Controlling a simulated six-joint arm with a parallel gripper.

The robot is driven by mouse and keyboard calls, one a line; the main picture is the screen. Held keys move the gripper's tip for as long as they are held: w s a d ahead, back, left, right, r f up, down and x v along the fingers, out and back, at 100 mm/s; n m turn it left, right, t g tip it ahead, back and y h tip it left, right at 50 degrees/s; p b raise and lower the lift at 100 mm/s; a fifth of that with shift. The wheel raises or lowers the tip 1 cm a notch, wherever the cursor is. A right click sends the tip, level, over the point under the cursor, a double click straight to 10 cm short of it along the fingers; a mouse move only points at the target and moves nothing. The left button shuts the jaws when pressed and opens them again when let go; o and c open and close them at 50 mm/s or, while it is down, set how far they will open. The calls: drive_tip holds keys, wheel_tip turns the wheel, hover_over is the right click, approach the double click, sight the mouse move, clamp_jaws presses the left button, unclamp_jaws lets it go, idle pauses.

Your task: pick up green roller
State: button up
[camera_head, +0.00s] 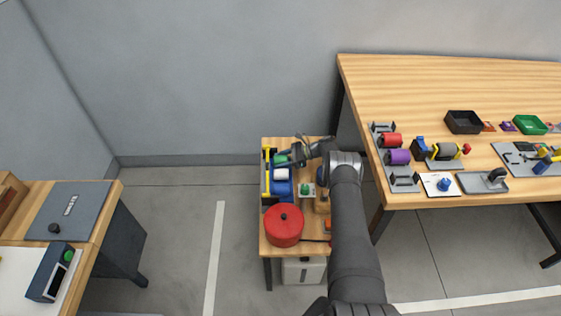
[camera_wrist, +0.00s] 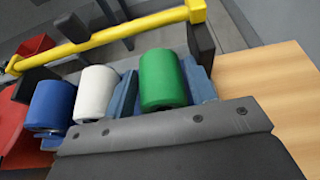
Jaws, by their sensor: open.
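The green roller (camera_head: 281,159) is at the far end of a row of rollers in a blue rack (camera_head: 266,205) on the small wooden table. In the wrist view the green roller (camera_wrist: 162,80) is at the right of the row, beside a white roller (camera_wrist: 97,94) and a blue roller (camera_wrist: 53,104). My gripper (camera_head: 291,160) is open and empty, close by the green roller at its right side. In the wrist view a dark grey plate of my gripper covers the bottom and hides the rollers' near side. I cannot tell whether it touches the roller.
A yellow bar (camera_wrist: 110,36) runs along the rack's far side between dark posts. A red round pot (camera_head: 284,226) stands at the table's near end. A green knob (camera_head: 305,188) is right of the rack. A larger table (camera_head: 440,80) with several parts stands to the right.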

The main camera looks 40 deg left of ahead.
drive_tip(key=shift+s+a, duration=0.15)
drive_tip(key=shift+c, duration=0.4)
drive_tip(key=c, duration=0.8)
